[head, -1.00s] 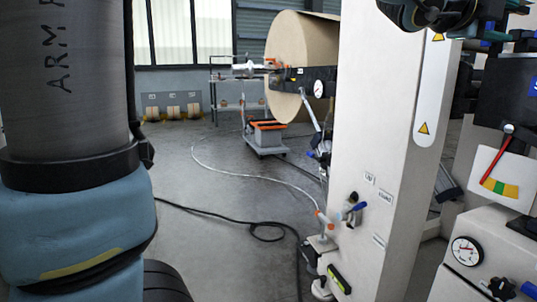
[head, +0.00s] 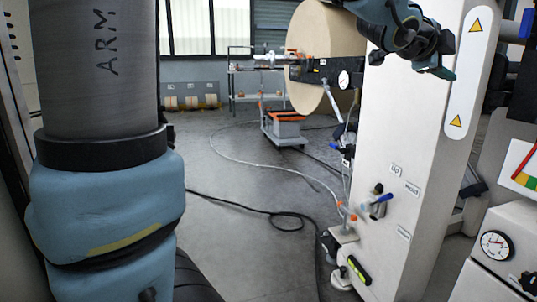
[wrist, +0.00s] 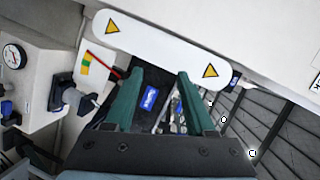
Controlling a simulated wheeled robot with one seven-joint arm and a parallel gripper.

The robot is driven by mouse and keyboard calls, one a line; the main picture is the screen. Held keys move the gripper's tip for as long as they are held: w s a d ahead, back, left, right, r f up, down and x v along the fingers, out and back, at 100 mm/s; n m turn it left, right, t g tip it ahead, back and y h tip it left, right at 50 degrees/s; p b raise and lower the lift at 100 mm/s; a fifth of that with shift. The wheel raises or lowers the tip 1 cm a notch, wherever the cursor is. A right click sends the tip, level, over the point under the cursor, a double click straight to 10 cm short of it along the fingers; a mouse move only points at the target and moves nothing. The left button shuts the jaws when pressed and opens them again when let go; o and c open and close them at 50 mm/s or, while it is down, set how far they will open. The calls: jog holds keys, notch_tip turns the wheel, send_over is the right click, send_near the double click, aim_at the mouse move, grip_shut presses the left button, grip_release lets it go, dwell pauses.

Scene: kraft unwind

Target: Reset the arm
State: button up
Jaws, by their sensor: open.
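My arm enters the head view at the top right, and its end with my gripper (head: 444,57) is in front of the upper part of a white column (head: 400,140). In the wrist view my gripper (wrist: 159,72) shows two dark green fingers, spread apart with nothing held between them. Beyond the fingers is a white rounded plate (wrist: 160,42) with two yellow warning triangles. I cannot tell how far the fingers are from it.
A large brown paper roll (head: 322,60) stands at the back, with an orange-topped cart (head: 286,128) near it. A dial gauge (head: 496,245) sits on a white cabinet at right.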

jog(key=w+a+f+n+y, duration=0.3)
jog(key=a+f+n, duration=0.2)
jog(key=a+f, duration=0.3)
jog(key=w+a+f+n+y, duration=0.35)
jog(key=a+f, duration=0.25)
jog(key=a, duration=0.3)
jog(key=w+a+f+n+y, duration=0.2)
jog(key=a+f+n+y, duration=0.1)
jog(key=a+f+n, duration=0.5)
jog(key=s+a+f+n+g+y, duration=0.2)
jog(key=s+a+f+n+g, duration=0.15)
jog(key=s+a+f, duration=0.4)
jog(key=s+a+f+n+g+y, duration=0.25)
jog(key=s+a+f+n, duration=0.2)
jog(key=a, duration=0.65)
notch_tip(320, 180, up, 27)
jog(key=h+p, duration=0.1)
jog(key=p, duration=2.6)
jog(key=shift+s+r+n, duration=0.15)
jog(key=shift+r+n, duration=0.05)
jog(key=shift+n, duration=0.25)
